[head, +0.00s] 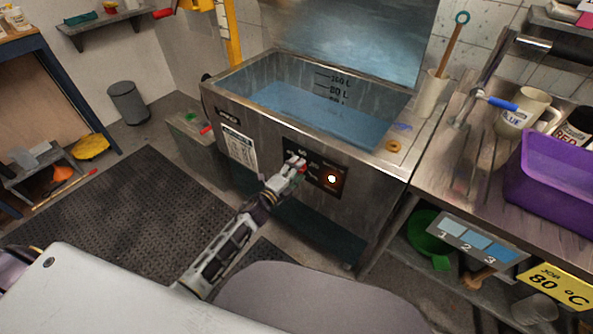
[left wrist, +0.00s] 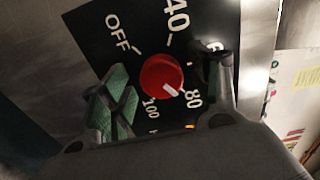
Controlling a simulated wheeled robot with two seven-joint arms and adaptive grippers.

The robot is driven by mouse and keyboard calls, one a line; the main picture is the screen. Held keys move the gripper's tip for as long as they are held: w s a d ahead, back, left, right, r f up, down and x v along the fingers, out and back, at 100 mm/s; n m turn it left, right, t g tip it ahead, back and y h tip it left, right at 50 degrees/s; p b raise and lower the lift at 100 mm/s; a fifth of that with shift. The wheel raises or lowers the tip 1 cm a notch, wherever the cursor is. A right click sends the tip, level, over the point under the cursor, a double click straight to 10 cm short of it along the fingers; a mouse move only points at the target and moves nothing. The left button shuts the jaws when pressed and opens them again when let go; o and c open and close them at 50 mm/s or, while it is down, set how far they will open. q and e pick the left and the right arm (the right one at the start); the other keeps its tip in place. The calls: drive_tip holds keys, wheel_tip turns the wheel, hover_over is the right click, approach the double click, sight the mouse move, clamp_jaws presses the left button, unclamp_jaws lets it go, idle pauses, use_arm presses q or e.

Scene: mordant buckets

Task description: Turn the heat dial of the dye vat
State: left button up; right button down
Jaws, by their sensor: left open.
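The dye vat (head: 228,112) is a steel tank of blue liquid with a black control panel (head: 330,187) on its front. The red heat dial (left wrist: 158,72) has a white pointer mark directed to the lower right, at about the 80 label. OFF, 40 and 100 also show around it. My left gripper (head: 297,164) is at the panel and covers most of the dial in the head view. In the left wrist view its open green-padded fingers (left wrist: 163,88) stand on either side of the dial; contact cannot be told. My right gripper is not in view.
An orange lamp (head: 332,179) glows on the panel. A yellow card (head: 556,286) reading "JOB 80 °C" hangs at the right bench. A purple tub (head: 550,180) and a mug (head: 530,112) stand on that bench. A dark mat (head: 140,215) covers the floor at left.

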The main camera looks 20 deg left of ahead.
use_arm(q)
drive_tip(key=shift+s, duration=0.15)
drive_tip(key=v, duration=1.1)
drive_tip(key=shift+s+a, duration=0.15)
drive_tip(key=shift+s, duration=0.2)
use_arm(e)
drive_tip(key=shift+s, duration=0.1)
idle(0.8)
